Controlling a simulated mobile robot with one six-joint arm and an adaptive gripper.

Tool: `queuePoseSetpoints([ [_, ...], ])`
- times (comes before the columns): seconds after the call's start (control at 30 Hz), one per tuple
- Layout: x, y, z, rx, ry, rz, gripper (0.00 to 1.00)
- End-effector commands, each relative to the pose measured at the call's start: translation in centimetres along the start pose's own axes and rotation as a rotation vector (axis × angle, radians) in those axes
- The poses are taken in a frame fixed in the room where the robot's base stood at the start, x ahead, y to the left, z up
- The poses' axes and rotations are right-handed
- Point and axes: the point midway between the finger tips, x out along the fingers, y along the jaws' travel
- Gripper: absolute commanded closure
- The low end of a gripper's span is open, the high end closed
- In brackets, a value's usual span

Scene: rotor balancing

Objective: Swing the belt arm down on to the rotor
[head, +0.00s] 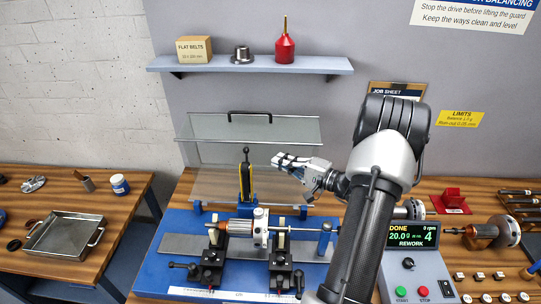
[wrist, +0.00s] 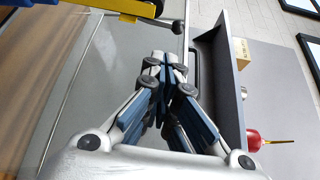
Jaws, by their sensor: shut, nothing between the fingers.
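The belt arm (head: 245,180) stands upright behind the rotor in the head view, black and yellow with a dark knob on top. Its yellow side (wrist: 115,6) and a rod ending in a dark ball knob (wrist: 178,27) show at the top of the wrist view. The rotor (head: 260,229) lies across two black supports on the blue balancing machine (head: 170,255). My gripper (head: 279,160) is shut and empty, to the right of the belt arm's upper part and apart from it in the picture. Its closed fingers (wrist: 165,62) also show in the wrist view.
A clear guard (head: 250,128) with a black handle is raised behind the belt arm. A shelf (head: 250,65) holds a box, a metal part and a red oil can. A display (head: 411,235) reads DONE, REWORK. A metal tray (head: 65,235) sits on the left bench.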

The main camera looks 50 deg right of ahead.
Motion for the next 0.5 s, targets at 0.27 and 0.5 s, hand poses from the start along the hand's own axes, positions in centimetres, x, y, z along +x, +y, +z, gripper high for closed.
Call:
queuePoseSetpoints([
  [0.27, 5.2, 0.0, 0.3, 0.000, -0.009, 0.002, 1.00],
  [0.5, 8.4, 0.1, 0.3, 0.001, -0.007, 0.003, 1.00],
])
